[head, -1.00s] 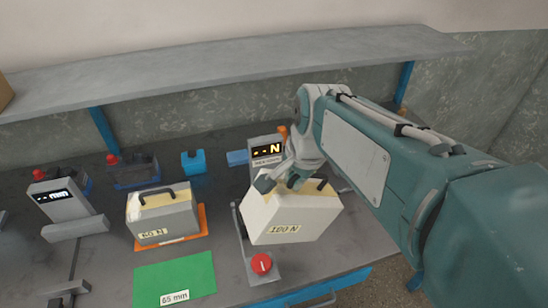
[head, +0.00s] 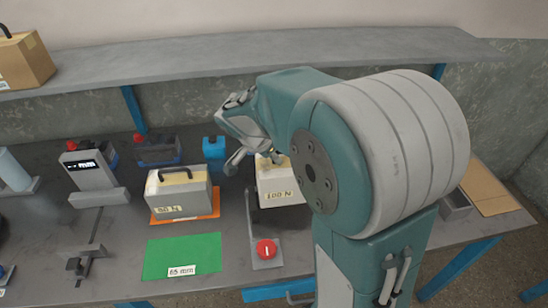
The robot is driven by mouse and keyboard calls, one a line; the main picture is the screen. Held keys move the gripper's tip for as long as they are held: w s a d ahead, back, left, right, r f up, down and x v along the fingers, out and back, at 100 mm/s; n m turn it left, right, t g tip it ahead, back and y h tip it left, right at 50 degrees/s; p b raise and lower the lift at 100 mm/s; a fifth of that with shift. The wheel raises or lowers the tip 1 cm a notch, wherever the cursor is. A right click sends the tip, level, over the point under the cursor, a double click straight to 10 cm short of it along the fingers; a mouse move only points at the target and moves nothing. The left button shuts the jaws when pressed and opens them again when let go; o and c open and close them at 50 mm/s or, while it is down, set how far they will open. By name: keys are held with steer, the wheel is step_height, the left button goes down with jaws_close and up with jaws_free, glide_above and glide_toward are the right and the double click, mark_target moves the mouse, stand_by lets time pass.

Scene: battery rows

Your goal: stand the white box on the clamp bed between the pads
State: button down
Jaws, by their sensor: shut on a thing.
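The white box (head: 283,187), with a label on its front and a cream top, is at the middle of the bench, upright as far as I can see. My arm covers its right side. My gripper (head: 254,156) is over its top left and shut on it; the exact grip at the handle is hard to see. The box is at the rear of the grey clamp bed (head: 268,225), behind the red button (head: 265,249). The pads are hidden, and I cannot tell whether the box touches the bed.
A grey box with a handle (head: 180,193) stands on an orange mat (head: 203,216) to the left. A green mat (head: 183,256) lies in front. A gauge with an mm display (head: 90,165) is farther left. A shelf (head: 240,70) runs above the bench.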

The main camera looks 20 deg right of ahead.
steer(key=shift+f, duration=3.8)
steer(key=c, duration=0.6)
jaws_free()
steer(key=shift+f, duration=0.1)
